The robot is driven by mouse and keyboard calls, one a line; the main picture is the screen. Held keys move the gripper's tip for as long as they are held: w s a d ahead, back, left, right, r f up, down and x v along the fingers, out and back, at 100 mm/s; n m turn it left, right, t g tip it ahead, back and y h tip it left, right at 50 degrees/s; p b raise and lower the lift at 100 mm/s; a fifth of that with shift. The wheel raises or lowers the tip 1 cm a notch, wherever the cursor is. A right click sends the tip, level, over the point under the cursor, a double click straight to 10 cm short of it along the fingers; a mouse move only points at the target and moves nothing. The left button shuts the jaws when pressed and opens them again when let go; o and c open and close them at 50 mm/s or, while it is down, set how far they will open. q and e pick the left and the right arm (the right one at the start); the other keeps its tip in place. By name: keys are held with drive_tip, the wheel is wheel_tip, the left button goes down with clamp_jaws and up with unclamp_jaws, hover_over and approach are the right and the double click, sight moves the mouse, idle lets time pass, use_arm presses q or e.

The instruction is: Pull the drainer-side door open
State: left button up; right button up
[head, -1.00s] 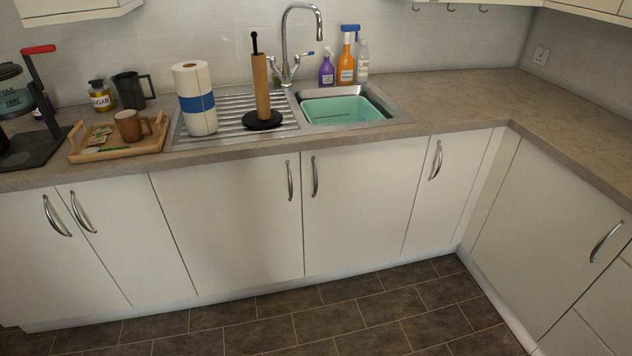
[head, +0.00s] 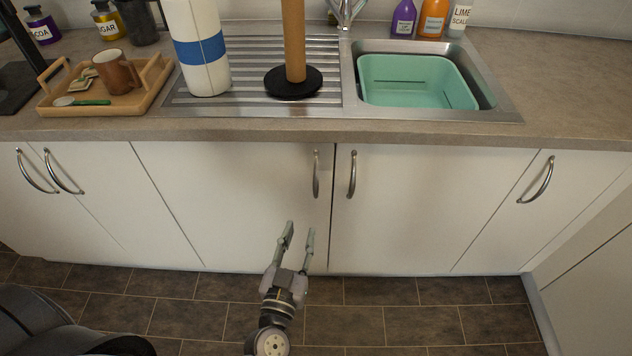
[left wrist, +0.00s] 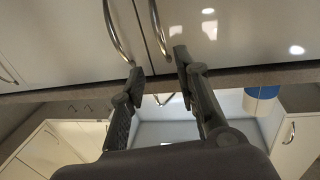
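The drainer-side door (head: 235,195) is a white door below the ribbed drainer (head: 250,75). It looks shut, flush with its neighbours. Its curved metal handle (head: 316,174) is near its right edge. My left gripper (head: 299,230) is open and empty, below and slightly left of this handle in the head view. In the left wrist view, which looks upside down, the handle (left wrist: 158,25) lies ahead of my open left fingers (left wrist: 158,75), roughly in line with the gap between them and not touched. My right gripper is not in view.
The sink-side door's handle (head: 352,174) is close beside, also visible in the left wrist view (left wrist: 117,32). The worktop edge (head: 420,133) juts above the doors. The tiled floor (head: 425,325) is clear at the right.

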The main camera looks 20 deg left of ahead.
sight(315, 183)
use_arm(q)
drive_tip(key=w, duration=0.5)
drive_tip(key=w+a, duration=0.1)
drive_tip(key=w, duration=1)
drive_tip(key=shift+w+a, duration=0.15)
drive_tip(key=shift+w, duration=0.05)
clamp_jaws()
